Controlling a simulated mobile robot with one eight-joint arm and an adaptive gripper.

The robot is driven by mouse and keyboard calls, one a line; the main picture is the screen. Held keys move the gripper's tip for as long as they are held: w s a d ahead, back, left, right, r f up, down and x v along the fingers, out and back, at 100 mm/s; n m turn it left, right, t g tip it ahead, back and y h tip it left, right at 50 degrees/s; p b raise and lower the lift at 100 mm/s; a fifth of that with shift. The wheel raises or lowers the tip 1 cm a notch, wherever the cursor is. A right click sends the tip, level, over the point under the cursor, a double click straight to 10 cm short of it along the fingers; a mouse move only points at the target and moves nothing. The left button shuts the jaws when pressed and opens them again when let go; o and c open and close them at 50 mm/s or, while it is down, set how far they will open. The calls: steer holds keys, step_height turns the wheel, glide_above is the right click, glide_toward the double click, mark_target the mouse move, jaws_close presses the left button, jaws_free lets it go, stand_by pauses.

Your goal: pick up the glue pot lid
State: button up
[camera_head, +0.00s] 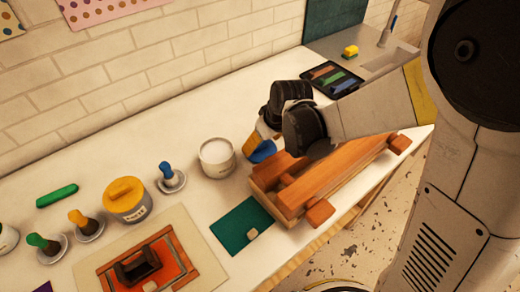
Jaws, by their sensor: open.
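A cream pot (125,205) with a label stands on the white counter at left centre, and a round yellow lid (124,191) with a raised top sits on it. I take this to be the glue pot lid. A white round pot (217,158) without a yellow lid stands to its right. My gripper (258,146) is right of the white pot, over the left end of the wooden rack, well to the right of the yellow lid and apart from it. It is open, with yellow and blue at its fingers. The gap between the fingers is partly hidden.
A wooden rack (318,213) lies under my arm. A blue-handled tool stands in a small dish (172,184) between the pots. Orange and green tools in dishes stand to the left, with a green roll (57,195) behind. A teal sheet (240,228) lies in front.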

steer(key=shift+x, duration=1.15)
steer(key=shift+r, duration=0.1)
steer(key=c, duration=1.1)
